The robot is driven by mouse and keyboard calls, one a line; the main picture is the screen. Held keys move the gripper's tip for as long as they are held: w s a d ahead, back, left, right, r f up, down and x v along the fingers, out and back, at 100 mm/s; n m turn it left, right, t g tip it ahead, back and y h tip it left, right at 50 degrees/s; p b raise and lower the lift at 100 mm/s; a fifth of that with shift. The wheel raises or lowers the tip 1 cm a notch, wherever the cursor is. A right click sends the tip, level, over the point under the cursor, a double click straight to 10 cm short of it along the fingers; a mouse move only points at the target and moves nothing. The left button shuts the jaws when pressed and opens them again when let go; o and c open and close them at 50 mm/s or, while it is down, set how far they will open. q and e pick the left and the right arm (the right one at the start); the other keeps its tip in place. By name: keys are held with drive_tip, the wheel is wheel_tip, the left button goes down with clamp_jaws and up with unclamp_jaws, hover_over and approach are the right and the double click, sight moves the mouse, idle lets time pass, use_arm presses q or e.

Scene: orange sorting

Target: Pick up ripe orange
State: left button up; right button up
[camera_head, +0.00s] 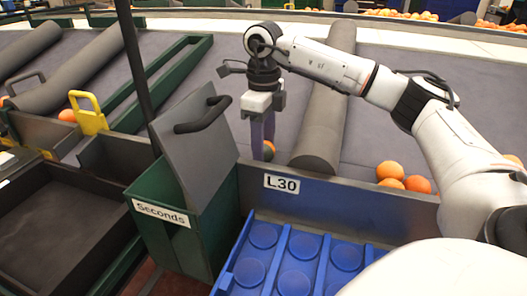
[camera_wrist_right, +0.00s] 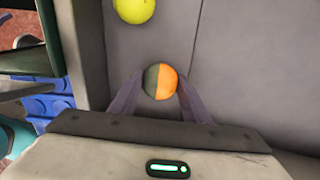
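My right gripper (camera_head: 262,150) points down over the sloped grey surface behind the L30 panel. A fruit (camera_head: 268,148), partly hidden by its fingers, shows at their lower end. In the right wrist view this fruit (camera_wrist_right: 168,81) is half orange and half dark grey-green. It lies between the open fingers of the gripper (camera_wrist_right: 160,88), with a small gap on each side. A yellow-green fruit (camera_wrist_right: 134,10) lies farther off at the top of that view. Plain orange fruits (camera_head: 390,170) rest against the panel at right. My left gripper is not in view.
A green bin (camera_head: 165,235) labelled "Seconds" with a raised grey lid (camera_head: 195,145) stands left of the gripper. A blue tray (camera_head: 228,268) with round cups lies in front of the L30 panel (camera_head: 340,195). A grey roller (camera_head: 325,110) lies just right of the gripper.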

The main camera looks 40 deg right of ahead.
drive_tip(key=shift+r, duration=0.1)
drive_tip(key=shift+c, duration=0.4)
wheel_tip(320, 180, up, 10)
drive_tip(key=shift+f+p, duration=0.1)
drive_tip(key=shift+p, duration=1.15)
